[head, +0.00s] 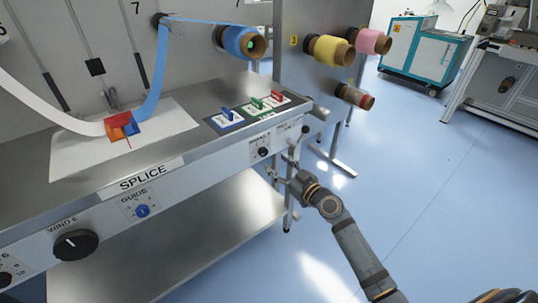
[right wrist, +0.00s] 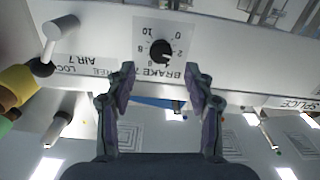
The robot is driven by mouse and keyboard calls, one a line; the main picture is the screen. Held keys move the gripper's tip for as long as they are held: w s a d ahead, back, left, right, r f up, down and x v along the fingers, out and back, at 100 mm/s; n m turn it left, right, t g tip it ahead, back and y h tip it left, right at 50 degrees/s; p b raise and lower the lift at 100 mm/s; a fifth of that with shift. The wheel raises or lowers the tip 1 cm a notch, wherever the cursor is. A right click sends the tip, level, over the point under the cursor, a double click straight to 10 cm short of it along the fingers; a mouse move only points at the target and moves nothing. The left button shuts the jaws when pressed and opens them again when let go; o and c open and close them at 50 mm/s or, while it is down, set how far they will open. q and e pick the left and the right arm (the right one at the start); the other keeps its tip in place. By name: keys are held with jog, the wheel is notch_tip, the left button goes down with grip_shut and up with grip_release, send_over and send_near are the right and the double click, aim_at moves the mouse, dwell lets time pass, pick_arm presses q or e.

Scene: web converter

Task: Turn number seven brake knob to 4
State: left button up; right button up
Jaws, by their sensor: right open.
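The number seven brake knob is a small black round knob (right wrist: 161,52) on a white panel in the right wrist view. Its BRAKE 7 label and number scale appear upside down there. A pale mark shows on the knob, but its exact setting is too small to read surely. In the head view the knob (head: 263,152) is on the front rail, near its right end. My right gripper (head: 280,169) is just right of and below it. In the wrist view the open fingers (right wrist: 160,76) are spread to either side below the knob, apart from it. My left gripper is out of view.
A pale lever (right wrist: 59,32) juts out beside the knob. The rail also carries a blue guide knob (head: 142,211) and a large black wind knob (head: 75,244). Coloured rolls (head: 331,50) hang on the machine. Blue floor (head: 440,170) lies open to the right.

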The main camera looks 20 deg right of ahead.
aim_at(265, 153)
jog(key=x, duration=0.5)
jog(key=shift+w+a, duration=0.15)
jog(key=shift+w, duration=0.05)
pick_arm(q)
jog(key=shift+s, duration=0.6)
pick_arm(e)
jog(key=shift+c, duration=0.4)
grip_shut()
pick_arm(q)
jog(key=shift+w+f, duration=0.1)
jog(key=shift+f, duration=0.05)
